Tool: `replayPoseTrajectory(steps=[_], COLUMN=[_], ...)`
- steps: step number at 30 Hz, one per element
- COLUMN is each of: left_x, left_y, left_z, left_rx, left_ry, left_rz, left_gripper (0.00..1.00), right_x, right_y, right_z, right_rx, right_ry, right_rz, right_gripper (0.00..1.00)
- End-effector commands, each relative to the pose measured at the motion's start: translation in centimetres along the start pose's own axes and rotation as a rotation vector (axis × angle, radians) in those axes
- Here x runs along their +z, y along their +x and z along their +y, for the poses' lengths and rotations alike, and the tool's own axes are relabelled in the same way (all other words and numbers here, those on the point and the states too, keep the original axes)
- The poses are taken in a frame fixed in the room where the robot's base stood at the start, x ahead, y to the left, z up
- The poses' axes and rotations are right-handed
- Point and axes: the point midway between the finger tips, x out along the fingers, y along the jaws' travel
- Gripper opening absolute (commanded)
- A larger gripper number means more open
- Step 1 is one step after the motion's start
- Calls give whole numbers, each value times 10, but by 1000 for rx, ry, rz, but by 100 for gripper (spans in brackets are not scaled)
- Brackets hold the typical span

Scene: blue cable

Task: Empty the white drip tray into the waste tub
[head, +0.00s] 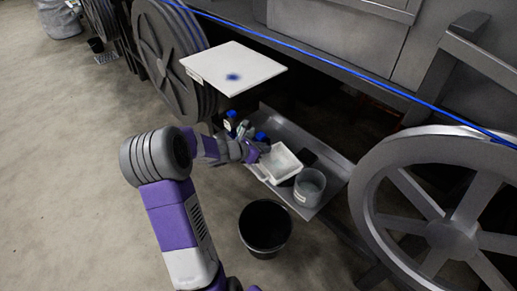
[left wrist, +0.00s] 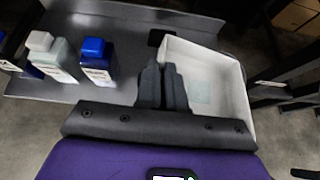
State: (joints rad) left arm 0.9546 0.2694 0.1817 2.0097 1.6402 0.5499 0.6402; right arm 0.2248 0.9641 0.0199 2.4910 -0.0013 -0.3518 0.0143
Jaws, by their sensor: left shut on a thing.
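The white drip tray (head: 287,170) sits on the grey shelf in the head view, beside the bottles. In the left wrist view the white drip tray (left wrist: 233,98) is at the right, open side up, with a faint greyish patch on its floor. My left gripper (head: 262,151) is at the tray's left side. In the left wrist view its dark fingers (left wrist: 165,72) are close together, shut on the tray's near-left wall. A round black tub (head: 265,226) stands open on the floor in front of the shelf. My right gripper is not in view.
A translucent grey tub (head: 309,186) with a label stands right of the tray on the grey shelf (head: 331,165). Bottles with blue and white caps (left wrist: 95,60) stand left. A large wheel (head: 445,215) is at right. Floor left is clear.

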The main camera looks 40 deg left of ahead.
Motion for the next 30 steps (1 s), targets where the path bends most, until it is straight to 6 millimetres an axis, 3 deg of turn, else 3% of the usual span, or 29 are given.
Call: replayPoseTrajectory(steps=[12, 30], left_x=[19, 21], left_y=[19, 23], left_z=[-28, -33], left_rx=[90, 113], left_ry=[169, 204], left_rz=[170, 211], left_gripper=[0, 0], right_x=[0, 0], right_y=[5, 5], right_z=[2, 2], right_rx=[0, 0], right_ry=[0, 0], right_rz=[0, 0], right_gripper=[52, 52])
